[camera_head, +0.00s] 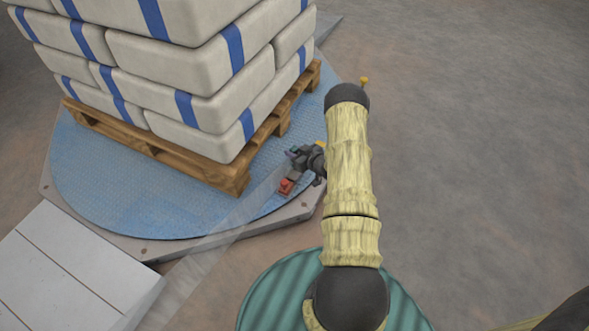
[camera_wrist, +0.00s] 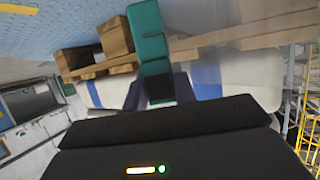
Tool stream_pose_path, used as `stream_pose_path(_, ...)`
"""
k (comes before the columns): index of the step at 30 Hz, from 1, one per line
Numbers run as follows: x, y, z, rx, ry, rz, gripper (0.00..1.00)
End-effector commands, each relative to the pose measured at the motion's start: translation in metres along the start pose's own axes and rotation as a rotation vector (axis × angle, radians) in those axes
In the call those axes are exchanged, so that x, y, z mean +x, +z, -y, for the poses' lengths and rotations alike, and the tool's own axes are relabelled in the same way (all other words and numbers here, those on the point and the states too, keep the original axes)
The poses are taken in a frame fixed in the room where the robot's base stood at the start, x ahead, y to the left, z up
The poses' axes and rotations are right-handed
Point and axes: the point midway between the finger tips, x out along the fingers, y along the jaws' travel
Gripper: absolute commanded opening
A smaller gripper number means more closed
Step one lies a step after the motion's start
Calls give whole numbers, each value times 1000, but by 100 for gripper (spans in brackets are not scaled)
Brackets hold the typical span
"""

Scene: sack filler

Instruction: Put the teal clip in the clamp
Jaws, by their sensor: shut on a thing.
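In the wrist view my gripper (camera_wrist: 158,90) is shut on the teal clip (camera_wrist: 152,40), a long flat teal piece with a dark lower end between the dark fingers. In the head view my gripper (camera_head: 298,158) is low beside the loaded pallet, above the near right part of the blue turntable. A small red-orange part (camera_head: 287,186) shows just below it at the turntable's rim. I cannot tell whether this belongs to the clamp. The clip cannot be made out in the head view, and the clamp is not clearly visible in either view.
White, blue-striped sacks (camera_head: 190,95) are stacked on a wooden pallet (camera_head: 160,150) on the blue turntable (camera_head: 85,170). A see-through film strip (camera_head: 220,235) runs from near my gripper to the lower left. Yellow lattice (camera_wrist: 308,110) shows at right. The floor at right is clear.

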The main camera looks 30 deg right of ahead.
Motion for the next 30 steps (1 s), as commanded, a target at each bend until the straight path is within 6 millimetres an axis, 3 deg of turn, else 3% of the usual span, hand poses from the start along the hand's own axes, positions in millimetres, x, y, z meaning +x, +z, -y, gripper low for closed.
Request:
stream_pose_path(1,6,16,0,1,-1,1,5)
stream_pose_path(3,10,24,0,0,0,0,5)
stream_pose_path(14,11,26,0,0,0,0,5)
stream_pose_path(23,24,60,0,0,0,0,5)
stream_pose_path(30,25,61,0,0,1,0,5)
